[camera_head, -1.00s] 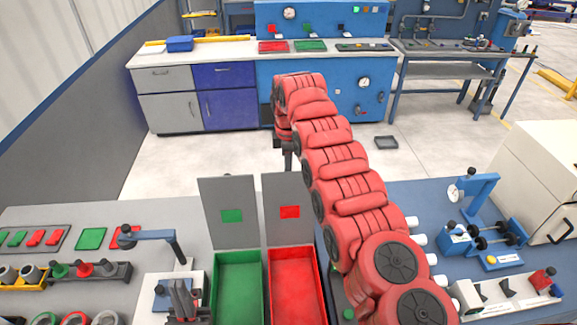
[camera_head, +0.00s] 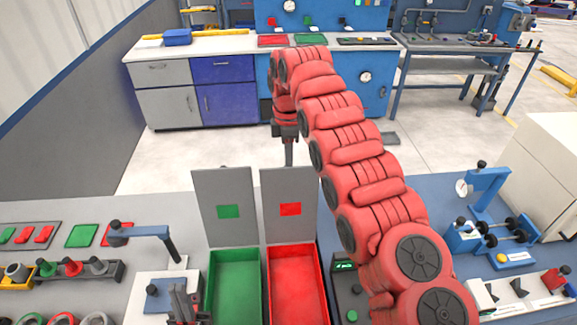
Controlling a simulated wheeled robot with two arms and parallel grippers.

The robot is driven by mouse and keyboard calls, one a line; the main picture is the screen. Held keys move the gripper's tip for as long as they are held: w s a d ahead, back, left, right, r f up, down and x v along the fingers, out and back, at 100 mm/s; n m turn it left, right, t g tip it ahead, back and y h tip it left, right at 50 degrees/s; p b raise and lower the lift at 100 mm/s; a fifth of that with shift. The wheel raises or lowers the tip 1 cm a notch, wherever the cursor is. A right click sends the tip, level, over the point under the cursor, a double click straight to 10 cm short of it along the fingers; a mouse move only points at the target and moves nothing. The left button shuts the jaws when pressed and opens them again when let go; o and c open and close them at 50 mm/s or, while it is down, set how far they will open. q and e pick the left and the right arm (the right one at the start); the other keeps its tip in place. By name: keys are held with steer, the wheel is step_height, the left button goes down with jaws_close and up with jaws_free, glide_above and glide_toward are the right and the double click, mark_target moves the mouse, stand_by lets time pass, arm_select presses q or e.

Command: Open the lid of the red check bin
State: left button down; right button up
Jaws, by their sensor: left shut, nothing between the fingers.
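The red check bin (camera_head: 297,289) stands open at the bottom centre, its red inside visible. Its grey lid (camera_head: 290,235), with a red square on it, stands upright at the bin's back edge. My right arm reaches over from the lower right, and its gripper (camera_head: 288,152) points down just above and apparently behind the lid's top edge. I cannot tell whether it touches the lid or whether its fingers are apart. My left gripper (camera_head: 183,305) is shut and empty at the bottom edge, left of the green bin.
A green bin (camera_head: 234,287) with its grey lid (camera_head: 224,190) upright stands beside the red bin. A clamp-like fixture (camera_head: 148,232) and racks of parts (camera_head: 75,268) lie to the left. My right arm covers the table's centre right. Gauge fixtures (camera_head: 483,200) stand farther right.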

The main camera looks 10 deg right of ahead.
steer(key=shift+o, duration=0.2)
step_height(320, 180, up, 10)
steer(key=p, duration=0.2)
steer(key=shift+f+t+p, duration=0.25)
steer(key=shift+t+p, duration=0.05)
steer(key=shift+p, duration=0.1)
step_height(320, 180, up, 7)
steer(key=p, duration=0.6)
steer(key=shift+r, duration=0.2)
steer(key=shift+f, duration=0.1)
